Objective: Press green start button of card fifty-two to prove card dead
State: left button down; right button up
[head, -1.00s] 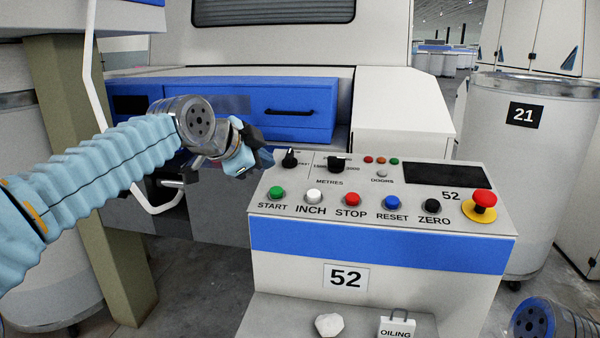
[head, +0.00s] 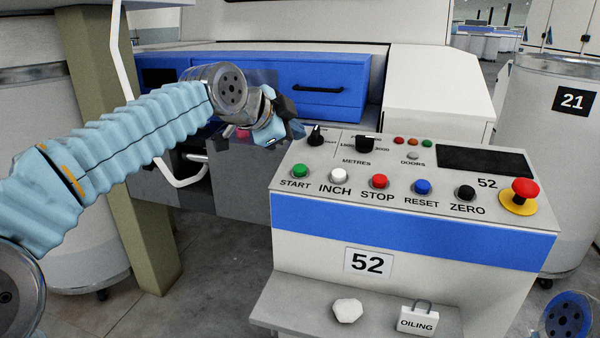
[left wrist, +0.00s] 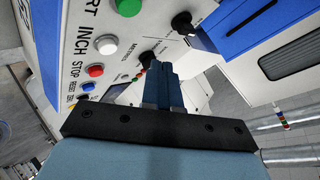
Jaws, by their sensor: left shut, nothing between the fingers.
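The green start button (head: 300,171) is at the left end of the button row on the card 52 control panel (head: 318,228). It also shows at the top edge of the left wrist view (left wrist: 128,7). My left gripper (head: 294,131) is over the panel's far left corner, beyond the green button and near a black selector knob (head: 316,136). In the left wrist view its blue fingers (left wrist: 162,88) are together with nothing between them. The gap between fingertips and panel is hard to judge. My right gripper is not in view.
White inch (head: 339,175), red stop (head: 380,181), blue reset and black zero buttons continue rightwards to a red emergency mushroom (head: 524,190). The ledge below holds a pale lump (head: 347,311) and an OILING tag (head: 417,318). Can 21 (head: 553,130) stands right.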

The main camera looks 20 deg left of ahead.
pick_arm(q)
jog(key=f+b, duration=0.1)
jog(key=f, duration=0.1)
jog(key=w+f+b, duration=0.1)
jog(key=f+b, duration=0.1)
jog(key=f, duration=0.1)
jog(key=shift+w+f+b, duration=0.25)
jog(key=shift+f+b, duration=0.05)
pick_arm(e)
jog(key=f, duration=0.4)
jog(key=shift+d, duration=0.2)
pick_arm(q)
jog(key=shift+f, duration=0.1)
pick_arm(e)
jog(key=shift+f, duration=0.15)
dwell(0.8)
pick_arm(q)
jog(key=shift+w+f+b, duration=0.1)
jog(key=shift+f+b, duration=0.2)
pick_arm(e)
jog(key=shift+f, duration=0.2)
